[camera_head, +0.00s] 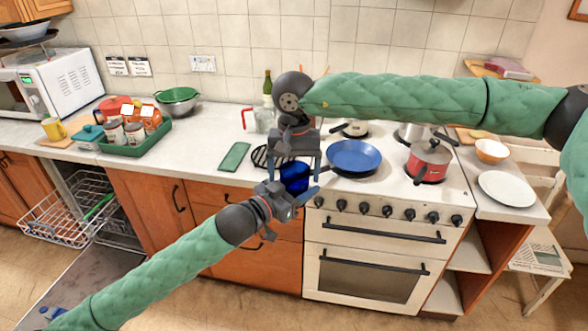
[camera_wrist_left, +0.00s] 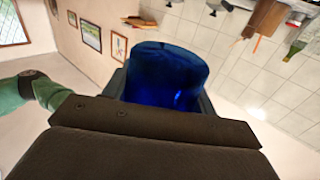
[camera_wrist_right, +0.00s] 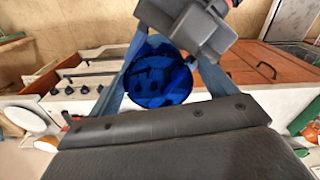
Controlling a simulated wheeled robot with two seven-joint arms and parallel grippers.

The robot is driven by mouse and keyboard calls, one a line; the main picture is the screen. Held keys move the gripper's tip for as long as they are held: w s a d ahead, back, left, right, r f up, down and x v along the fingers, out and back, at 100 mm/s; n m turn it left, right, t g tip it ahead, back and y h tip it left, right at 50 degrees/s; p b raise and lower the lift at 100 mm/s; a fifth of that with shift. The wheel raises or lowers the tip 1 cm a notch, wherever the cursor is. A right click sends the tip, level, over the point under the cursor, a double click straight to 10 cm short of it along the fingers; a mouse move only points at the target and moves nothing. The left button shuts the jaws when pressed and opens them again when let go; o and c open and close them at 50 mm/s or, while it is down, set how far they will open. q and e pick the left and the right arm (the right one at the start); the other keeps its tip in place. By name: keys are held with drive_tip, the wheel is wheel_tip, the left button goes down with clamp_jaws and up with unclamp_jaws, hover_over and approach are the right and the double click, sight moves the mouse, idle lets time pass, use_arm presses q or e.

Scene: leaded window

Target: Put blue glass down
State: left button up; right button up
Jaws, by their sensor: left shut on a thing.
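The blue glass (camera_head: 294,177) is held in the air in front of the counter edge, left of the stove. My left gripper (camera_head: 289,191) reaches in from the lower left and is shut on the blue glass, which fills the left wrist view (camera_wrist_left: 165,78). My right gripper (camera_head: 296,172) points down from above, its fingers spread on either side of the glass. The right wrist view shows the glass (camera_wrist_right: 158,76) between these fingers, with my left gripper (camera_wrist_right: 185,25) beyond it. Whether the right fingers touch the glass is not clear.
The white counter (camera_head: 205,150) has a bare stretch around a green mat (camera_head: 235,157). A dark round rack (camera_head: 262,157) lies behind my grippers. A blue pan (camera_head: 354,157) and red pot (camera_head: 428,161) stand on the stove. An open dishwasher rack (camera_head: 70,215) is at left.

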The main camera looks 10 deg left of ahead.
drive_tip(key=c, duration=1)
use_arm(q)
drive_tip(key=o, duration=1.3)
